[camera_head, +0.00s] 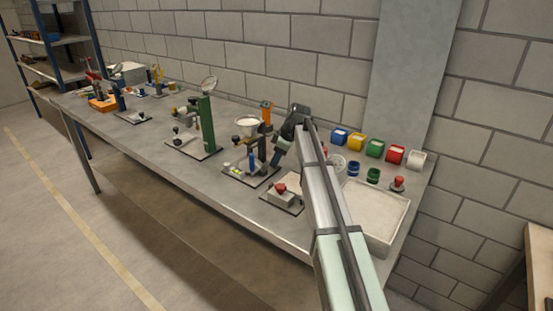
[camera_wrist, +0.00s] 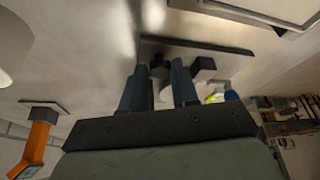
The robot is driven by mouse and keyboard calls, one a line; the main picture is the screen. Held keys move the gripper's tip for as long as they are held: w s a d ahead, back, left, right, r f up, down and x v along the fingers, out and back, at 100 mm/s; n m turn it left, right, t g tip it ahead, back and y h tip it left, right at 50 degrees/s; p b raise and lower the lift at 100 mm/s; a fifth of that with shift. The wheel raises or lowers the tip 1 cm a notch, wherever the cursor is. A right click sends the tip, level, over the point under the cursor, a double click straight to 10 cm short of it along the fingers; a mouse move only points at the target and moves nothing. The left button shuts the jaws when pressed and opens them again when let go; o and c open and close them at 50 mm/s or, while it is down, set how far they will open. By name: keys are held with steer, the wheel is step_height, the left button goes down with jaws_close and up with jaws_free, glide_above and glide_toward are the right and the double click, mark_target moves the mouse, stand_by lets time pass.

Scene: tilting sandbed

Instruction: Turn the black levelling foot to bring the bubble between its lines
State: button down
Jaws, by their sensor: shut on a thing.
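My gripper (camera_wrist: 160,80) reaches down over a dark base plate (camera_wrist: 225,48) in the wrist view. Its two blue fingers are shut on a small black knob-like piece, the levelling foot (camera_wrist: 160,68), which shows between the fingertips. In the head view my gripper (camera_head: 275,162) is beside the stand with a white funnel-like bowl (camera_head: 247,122), and the foot is hidden there. A small yellow-green piece (camera_wrist: 213,98) lies right of the fingers; it may be the level, and a yellow-green spot (camera_head: 228,167) shows on the stand's base in the head view. The bubble and its lines are too small to make out.
A red-knobbed box (camera_head: 280,190) stands on a plate in front of my gripper. A pale tray (camera_head: 372,229) lies to the right, with coloured bins (camera_head: 375,147) behind. A green column stand (camera_head: 206,125) is to the left. The bench's front strip is clear.

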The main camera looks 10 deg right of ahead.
steer(key=m, duration=0.1)
steer(key=m+t, duration=0.1)
steer(key=m, duration=0.1)
steer(key=m+h, duration=0.1)
steer(key=m, duration=0.1)
steer(key=shift+s+a, duration=0.1)
steer(key=shift+s, duration=0.15)
steer(key=shift+t, duration=0.3)
steer(key=c, duration=0.9)
jaws_free()
steer(key=shift+o, duration=0.2)
steer(key=shift+r, duration=0.1)
steer(key=v, duration=1.3)
steer(key=shift+r, duration=0.35)
